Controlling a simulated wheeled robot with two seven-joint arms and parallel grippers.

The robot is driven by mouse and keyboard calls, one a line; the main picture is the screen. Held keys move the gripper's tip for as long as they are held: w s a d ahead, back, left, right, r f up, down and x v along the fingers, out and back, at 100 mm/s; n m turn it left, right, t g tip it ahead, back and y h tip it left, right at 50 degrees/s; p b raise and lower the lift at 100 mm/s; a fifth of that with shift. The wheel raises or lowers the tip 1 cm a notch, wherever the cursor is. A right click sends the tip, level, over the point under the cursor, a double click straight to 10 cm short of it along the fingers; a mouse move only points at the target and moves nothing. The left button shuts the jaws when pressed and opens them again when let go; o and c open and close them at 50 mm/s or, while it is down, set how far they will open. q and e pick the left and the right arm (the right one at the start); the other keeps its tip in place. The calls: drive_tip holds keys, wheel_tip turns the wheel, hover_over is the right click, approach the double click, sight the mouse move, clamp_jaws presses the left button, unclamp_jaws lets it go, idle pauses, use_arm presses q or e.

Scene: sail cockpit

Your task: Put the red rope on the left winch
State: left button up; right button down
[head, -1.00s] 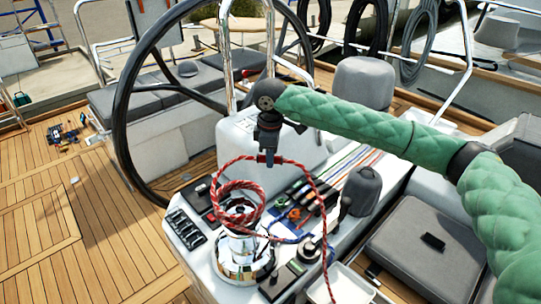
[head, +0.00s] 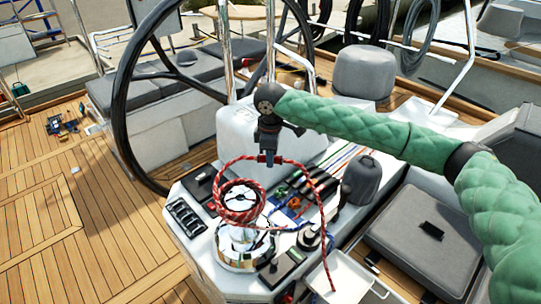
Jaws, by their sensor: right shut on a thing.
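The red rope (head: 224,210) forms a coil of several turns around the top of the chrome winch (head: 243,260) on the white console. The winch's round top shows inside the coil. Whether the coil rests on the winch or hangs just above it, I cannot tell. My right gripper (head: 268,160) points down above and behind the winch, shut on the rope where it leaves the coil. From there the rope's tail arcs right and hangs down past the console's edge. My left gripper is not in view.
A black steering wheel (head: 118,100) stands behind the console to the left. A dark grey covered knob (head: 361,182) stands right of the winch. The wooden deck (head: 110,210) at left is mostly clear.

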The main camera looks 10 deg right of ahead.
drive_tip(key=shift+f, duration=0.15)
drive_tip(key=shift+f+b, duration=0.45)
drive_tip(key=shift+f, duration=2.45)
wheel_tip(320, 180, down, 8)
drive_tip(key=shift+b, duration=0.45)
drive_tip(key=shift+f, duration=0.1)
